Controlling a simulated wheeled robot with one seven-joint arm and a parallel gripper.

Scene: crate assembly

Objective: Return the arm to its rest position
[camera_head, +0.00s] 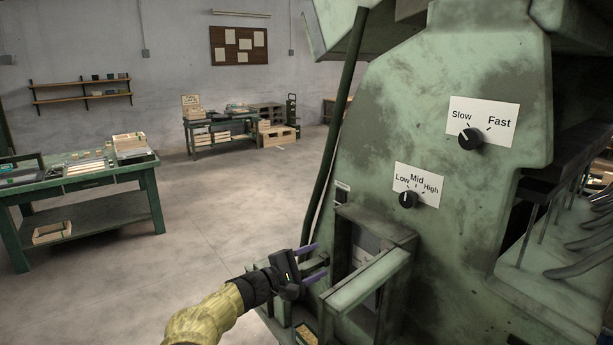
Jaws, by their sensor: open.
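My gripper (316,261) is in the lower middle of the head view, at the end of my arm in its yellow sleeve. Its two purple fingers are spread apart with nothing between them. They point right, toward the front of a large green machine (390,125), just left of a metal frame (368,282) on that machine. I cannot tell whether the fingers touch the machine.
The machine fills the right side, with a Slow-Fast knob (470,138) and a Low-Mid-High knob (408,200). A green workbench (155,200) stands at the left, and another table (190,138) at the back. The floor (225,210) between them is clear.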

